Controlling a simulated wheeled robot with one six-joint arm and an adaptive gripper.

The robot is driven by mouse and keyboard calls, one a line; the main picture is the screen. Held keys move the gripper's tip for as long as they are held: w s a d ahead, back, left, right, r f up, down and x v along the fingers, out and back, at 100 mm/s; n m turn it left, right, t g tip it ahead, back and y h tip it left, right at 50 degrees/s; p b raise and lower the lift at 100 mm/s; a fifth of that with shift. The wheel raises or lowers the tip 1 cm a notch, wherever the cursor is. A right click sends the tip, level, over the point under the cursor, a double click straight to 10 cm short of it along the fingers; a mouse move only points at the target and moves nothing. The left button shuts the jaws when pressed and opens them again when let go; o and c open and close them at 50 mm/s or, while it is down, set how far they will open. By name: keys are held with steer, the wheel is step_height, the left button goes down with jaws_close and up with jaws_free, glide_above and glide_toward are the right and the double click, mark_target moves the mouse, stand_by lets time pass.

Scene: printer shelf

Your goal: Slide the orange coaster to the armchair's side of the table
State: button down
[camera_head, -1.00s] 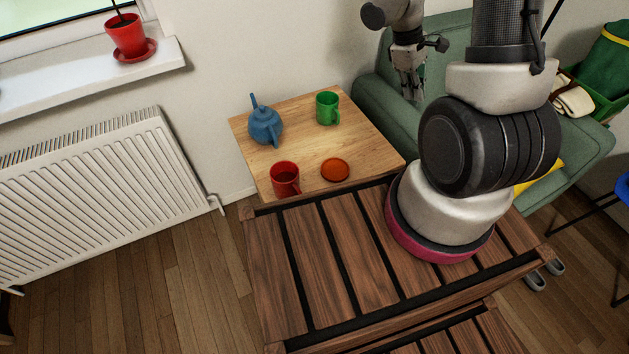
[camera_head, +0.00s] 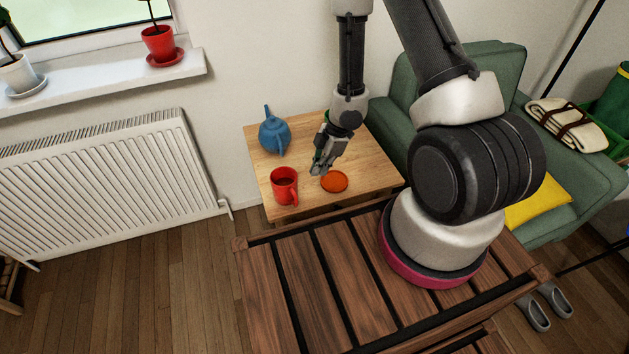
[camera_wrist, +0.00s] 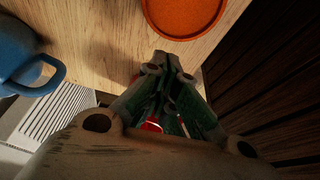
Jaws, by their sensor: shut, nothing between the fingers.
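The orange coaster (camera_head: 334,182) lies flat on the small wooden table (camera_head: 375,172), toward its front. It also shows at the top of the wrist view (camera_wrist: 183,14). My gripper (camera_head: 318,170) is shut and empty, just left of the coaster in the head view, between it and the red mug. In the wrist view the closed fingertips (camera_wrist: 165,60) show below the coaster with a gap in the picture; I cannot tell their height above the table. The green armchair (camera_head: 400,119) stands at the right side of the table.
A red mug (camera_head: 284,187) stands left of my gripper and a blue teapot (camera_head: 274,136) behind it. A green mug (camera_head: 321,119) is mostly hidden behind my arm. The table right of the coaster is clear. A radiator (camera_head: 110,185) is at the left wall.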

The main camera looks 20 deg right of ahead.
steer(key=x, duration=0.5)
steer(key=shift+f, duration=0.15)
